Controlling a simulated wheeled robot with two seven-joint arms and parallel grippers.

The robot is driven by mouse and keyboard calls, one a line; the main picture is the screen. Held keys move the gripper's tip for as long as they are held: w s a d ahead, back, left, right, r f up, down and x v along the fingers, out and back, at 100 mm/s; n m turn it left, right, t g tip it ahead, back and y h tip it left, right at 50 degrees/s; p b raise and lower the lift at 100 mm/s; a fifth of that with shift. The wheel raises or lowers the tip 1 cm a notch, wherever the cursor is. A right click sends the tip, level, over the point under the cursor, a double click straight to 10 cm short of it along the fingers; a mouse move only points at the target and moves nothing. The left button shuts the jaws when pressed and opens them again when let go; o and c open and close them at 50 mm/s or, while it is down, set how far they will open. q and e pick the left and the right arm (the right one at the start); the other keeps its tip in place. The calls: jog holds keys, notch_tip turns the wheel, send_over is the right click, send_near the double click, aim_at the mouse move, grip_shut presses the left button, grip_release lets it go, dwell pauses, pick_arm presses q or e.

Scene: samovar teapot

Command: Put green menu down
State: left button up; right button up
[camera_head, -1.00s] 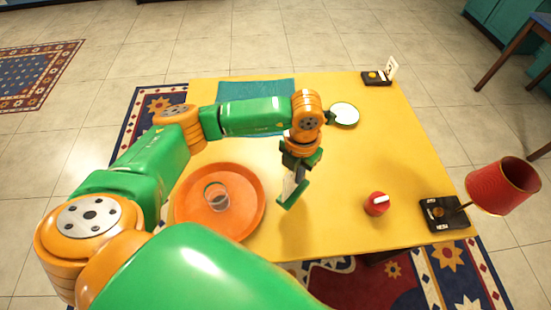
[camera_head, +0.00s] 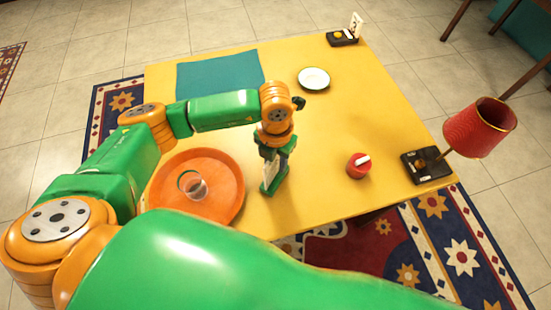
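My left gripper (camera_head: 273,158) points down over the yellow table (camera_head: 330,120), right of the orange tray. It appears shut on the green menu (camera_head: 268,183), a small upright green piece with a pale face. Its green blends with the green gripper parts, so the grip line is hard to make out. The menu's lower edge is at or just above the tabletop; I cannot tell if it touches. My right gripper is not in view.
The orange tray (camera_head: 229,205) holds a clear glass (camera_head: 194,186). A teal mat (camera_head: 220,75), a white plate (camera_head: 313,78), a red-and-white object (camera_head: 358,166), a red lamp (camera_head: 478,128) and a black card stand (camera_head: 343,38) are on the table. The table's centre is clear.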

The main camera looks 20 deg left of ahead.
pick_arm(q)
notch_tip(320, 180, up, 12)
jog(key=shift+r+b, duration=0.1)
jog(key=shift+b, duration=0.5)
